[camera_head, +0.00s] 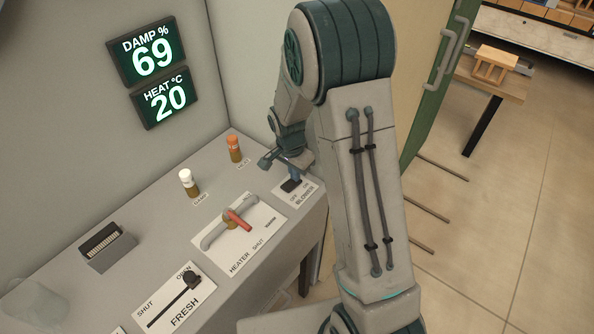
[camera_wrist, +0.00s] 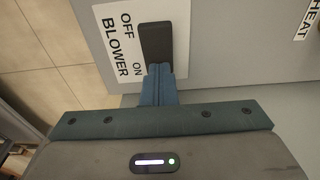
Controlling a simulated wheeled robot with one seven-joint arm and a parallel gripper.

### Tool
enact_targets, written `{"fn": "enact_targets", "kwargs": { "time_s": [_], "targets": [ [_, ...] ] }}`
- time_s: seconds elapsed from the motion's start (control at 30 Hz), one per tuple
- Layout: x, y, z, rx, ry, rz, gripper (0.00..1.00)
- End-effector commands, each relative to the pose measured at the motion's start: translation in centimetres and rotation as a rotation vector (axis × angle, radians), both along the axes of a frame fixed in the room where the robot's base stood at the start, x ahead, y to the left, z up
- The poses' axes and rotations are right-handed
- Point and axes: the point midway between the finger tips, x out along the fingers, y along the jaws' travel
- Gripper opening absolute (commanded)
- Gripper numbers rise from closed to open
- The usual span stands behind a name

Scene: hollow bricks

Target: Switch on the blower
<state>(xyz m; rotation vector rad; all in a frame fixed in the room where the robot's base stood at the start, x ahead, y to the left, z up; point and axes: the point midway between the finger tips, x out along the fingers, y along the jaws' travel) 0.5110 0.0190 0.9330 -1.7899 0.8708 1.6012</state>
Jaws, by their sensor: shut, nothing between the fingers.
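The blower switch is a black rocker (camera_wrist: 156,44) on a white plate (camera_wrist: 118,62) marked OFF, ON and BLOWER. In the head view the black rocker (camera_head: 291,185) sits at the right end of the grey console. My gripper (camera_wrist: 160,72) is shut and empty. Its fingertips are at the ON end of the rocker; whether they touch it I cannot tell. In the head view my gripper (camera_head: 291,176) is right over the rocker and partly hides it. Which way the rocker is tilted is not clear.
The FRESH slider (camera_head: 190,280), a white-topped knob (camera_head: 187,180) and an orange-topped knob (camera_head: 234,148) are on the console. Wall displays (camera_head: 150,52) read damp 69 and heat 20. A green-edged door (camera_head: 430,90) stands right.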

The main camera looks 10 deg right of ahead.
Motion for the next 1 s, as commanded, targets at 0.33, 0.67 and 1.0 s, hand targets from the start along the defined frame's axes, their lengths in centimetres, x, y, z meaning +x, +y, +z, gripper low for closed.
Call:
{"fn": "enact_targets", "kwargs": {
  "time_s": [0.33,0.67,1.0],
  "targets": [
    [-0.8,1.1,0.1,0.001,0.003,0.004,0.00],
    [-1.0,1.1,0.3,0.001,0.002,-0.003,0.00],
    [-1.2,1.3,3.2,0.001,0.000,-0.006,0.00]
  ]
}}
